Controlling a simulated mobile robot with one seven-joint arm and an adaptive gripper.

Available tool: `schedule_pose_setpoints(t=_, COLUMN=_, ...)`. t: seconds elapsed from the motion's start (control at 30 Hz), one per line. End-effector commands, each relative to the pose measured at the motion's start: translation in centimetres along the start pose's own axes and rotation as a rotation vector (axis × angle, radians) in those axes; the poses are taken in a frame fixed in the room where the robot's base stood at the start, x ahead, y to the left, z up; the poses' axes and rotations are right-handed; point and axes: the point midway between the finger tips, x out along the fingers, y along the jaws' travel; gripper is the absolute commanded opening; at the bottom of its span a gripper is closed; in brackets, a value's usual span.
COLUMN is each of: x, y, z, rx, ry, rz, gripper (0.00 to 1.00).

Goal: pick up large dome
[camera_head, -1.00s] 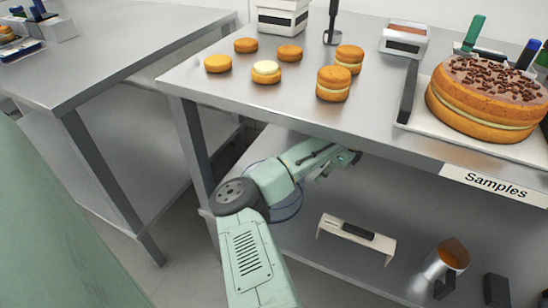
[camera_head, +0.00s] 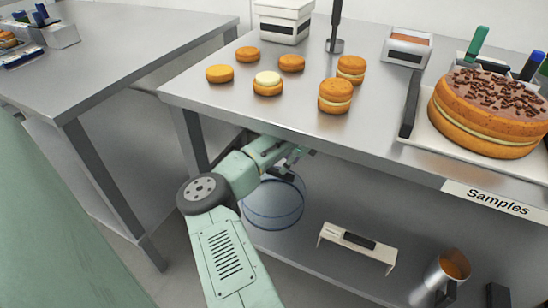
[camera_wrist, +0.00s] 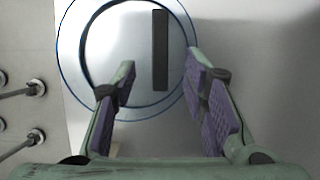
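The large dome (camera_head: 273,208) is clear with a thin blue rim. It stands on the lower shelf under the table's left part. In the wrist view the dome (camera_wrist: 102,40) appears from above as round blue outlines, with a dark bar-shaped handle (camera_wrist: 160,50) on it. My gripper (camera_wrist: 163,78) is open and empty, its purple-padded fingers apart. In that view the fingertips lie on both sides of the handle's lower end, and I cannot tell the height between them. In the head view my gripper (camera_head: 292,160) is over the dome, below the tabletop edge.
The tabletop (camera_head: 235,105) overhangs my arm, with small cakes and a large cake (camera_head: 490,112) on it. A white stand (camera_head: 357,246) and a metal jug (camera_head: 442,275) are on the lower shelf, right of the dome. Metal rods (camera_wrist: 30,92) show left in the wrist view.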

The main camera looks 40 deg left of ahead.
Motion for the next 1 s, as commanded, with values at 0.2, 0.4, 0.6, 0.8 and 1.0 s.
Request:
schedule_pose_setpoints(t=0.2, x=3.6, y=0.1, z=0.2, rx=-0.002, ry=-0.001, rz=0.002, gripper=0.4)
schedule_pose_setpoints(t=0.4, x=5.0, y=0.0, z=0.2, rx=-0.002, ry=-0.002, rz=0.0, gripper=0.4)
schedule_pose_setpoints(t=0.6, x=5.0, y=0.0, z=0.2, rx=-0.002, ry=-0.001, rz=0.0, gripper=0.4)
schedule_pose_setpoints(t=0.8, x=5.1, y=0.0, z=0.1, rx=-0.001, ry=-0.001, rz=0.0, gripper=0.4)
schedule_pose_setpoints(t=1.0, x=5.2, y=0.0, z=0.0, rx=-0.002, ry=0.0, rz=0.0, gripper=0.4)
